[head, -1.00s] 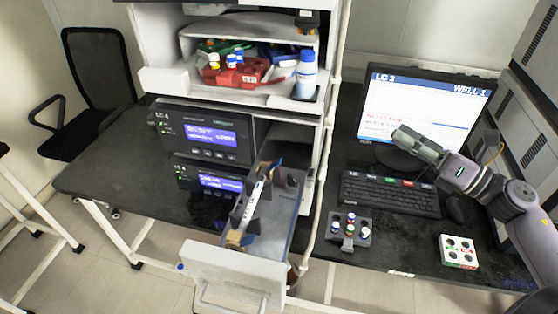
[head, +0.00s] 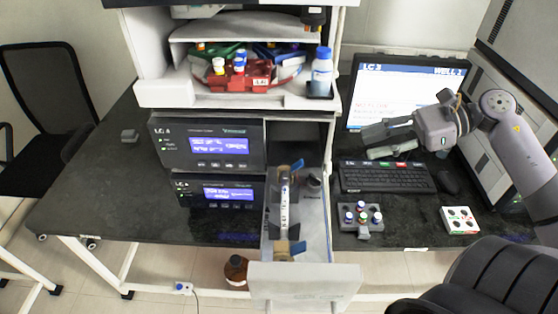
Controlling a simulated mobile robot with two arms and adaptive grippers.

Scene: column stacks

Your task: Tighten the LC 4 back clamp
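The LC 4 stack (head: 208,145) stands left of centre, with two blue-lit modules. Its drawer (head: 305,285) is pulled out to the right of the modules. A slim white column (head: 284,207) lies lengthwise in the drawer. The back clamp (head: 297,166), with a blue lever, is at the column's far end. The front clamp (head: 298,248), blue and tan, is at its near end. My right gripper (head: 366,143) is empty in front of the monitor, right of the drawer and apart from both clamps. Its fingers look spread. My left gripper is out of view.
A monitor (head: 410,90) showing LC 3, a keyboard (head: 388,177), a vial rack (head: 361,219) and a white button box (head: 460,219) are on the right bench. A bottle (head: 321,72) stands on the upper shelf. A brown bottle (head: 236,270) is below the bench.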

